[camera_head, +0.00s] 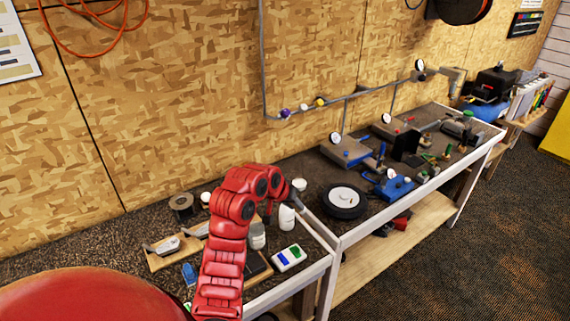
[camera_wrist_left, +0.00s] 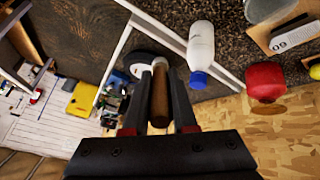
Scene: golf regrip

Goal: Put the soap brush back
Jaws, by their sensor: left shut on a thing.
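My left gripper (camera_wrist_left: 158,92) is shut on a brown wooden handle, which I take to be the soap brush (camera_wrist_left: 159,98). The handle lies lengthwise between the two dark fingers in the left wrist view; the brush's bristle end cannot be made out. In the head view my left gripper (camera_head: 293,200) hangs over the near bench, just above and beside a white bottle (camera_head: 287,218). The bottle, with a blue cap, also shows in the left wrist view (camera_wrist_left: 201,42). The brush is not clearly distinguishable in the head view. My right gripper is not in view.
A small white cup (camera_head: 300,184) stands near the gripper. A jar (camera_head: 257,238), a white box with green and blue patches (camera_head: 289,258) and a wooden tray (camera_head: 163,259) sit close by.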

